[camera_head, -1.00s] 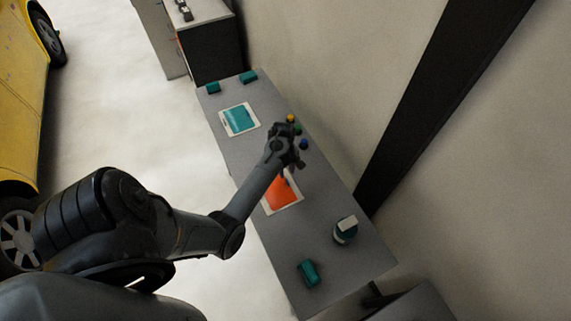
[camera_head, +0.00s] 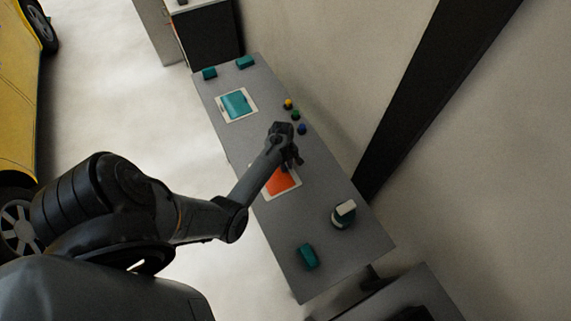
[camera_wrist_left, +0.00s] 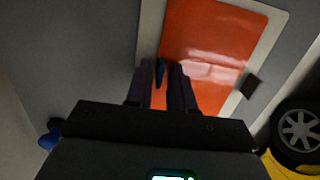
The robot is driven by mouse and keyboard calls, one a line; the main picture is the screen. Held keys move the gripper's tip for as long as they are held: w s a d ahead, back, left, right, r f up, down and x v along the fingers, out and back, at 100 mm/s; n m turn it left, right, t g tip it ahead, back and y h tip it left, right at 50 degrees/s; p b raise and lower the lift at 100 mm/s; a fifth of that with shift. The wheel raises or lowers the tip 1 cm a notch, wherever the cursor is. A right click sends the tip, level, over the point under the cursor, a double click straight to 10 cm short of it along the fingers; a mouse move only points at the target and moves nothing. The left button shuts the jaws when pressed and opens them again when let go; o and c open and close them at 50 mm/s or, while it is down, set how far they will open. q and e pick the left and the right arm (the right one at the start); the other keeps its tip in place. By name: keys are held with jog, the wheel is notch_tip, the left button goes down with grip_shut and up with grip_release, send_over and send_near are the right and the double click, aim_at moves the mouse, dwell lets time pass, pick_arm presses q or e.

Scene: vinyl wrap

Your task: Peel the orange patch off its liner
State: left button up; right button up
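The orange patch (camera_head: 279,182) lies on its white liner (camera_head: 290,194) on the grey bench, partly hidden by my left arm. In the left wrist view the patch (camera_wrist_left: 212,45) looks glossy and flat, with the pale liner (camera_wrist_left: 277,32) around it. My left gripper (camera_head: 295,163) is at the patch's far edge. In the left wrist view my left gripper (camera_wrist_left: 160,72) has its fingers apart, over the patch's edge. A small blue tab (camera_wrist_left: 160,72) shows between the fingers; I cannot tell whether they touch it. My right gripper is not in view.
A teal patch on a liner (camera_head: 237,104) lies farther along the bench (camera_head: 322,200). Yellow, green and blue (camera_head: 302,129) knobs stand by the wall side. A white-topped round container (camera_head: 343,214) and a teal block (camera_head: 307,256) are at the near end.

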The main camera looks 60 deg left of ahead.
pick_arm(q)
grip_shut()
jog(key=shift+o, duration=1.4)
grip_release()
